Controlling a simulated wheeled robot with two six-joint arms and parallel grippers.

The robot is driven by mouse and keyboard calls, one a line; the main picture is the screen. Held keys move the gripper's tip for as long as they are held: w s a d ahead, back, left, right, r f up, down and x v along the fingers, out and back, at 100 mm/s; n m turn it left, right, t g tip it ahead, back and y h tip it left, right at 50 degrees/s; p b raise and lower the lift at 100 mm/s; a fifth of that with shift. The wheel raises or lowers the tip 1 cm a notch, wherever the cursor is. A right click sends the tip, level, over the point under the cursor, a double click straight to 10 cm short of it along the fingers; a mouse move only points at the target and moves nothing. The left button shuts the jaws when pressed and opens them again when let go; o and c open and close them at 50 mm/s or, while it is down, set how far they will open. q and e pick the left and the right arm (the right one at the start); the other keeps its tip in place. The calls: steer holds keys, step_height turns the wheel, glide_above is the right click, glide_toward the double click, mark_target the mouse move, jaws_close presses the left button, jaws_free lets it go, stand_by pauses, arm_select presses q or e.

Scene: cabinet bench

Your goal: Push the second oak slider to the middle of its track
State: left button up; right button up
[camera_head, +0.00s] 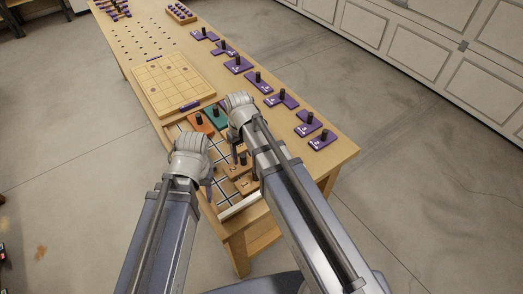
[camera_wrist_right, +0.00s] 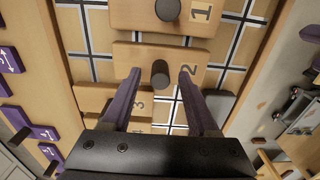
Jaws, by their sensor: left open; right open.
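An orange slider (camera_head: 199,124) and a teal slider (camera_head: 214,117) lie farther up the grid. Purple knobbed plates line the bench's right edge. A wooden board (camera_head: 173,82) lies behind.

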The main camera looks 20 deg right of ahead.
mark_target(243, 156)
steer(key=shift+r+p, duration=2.6)
steer(key=shift+r, duration=0.3)
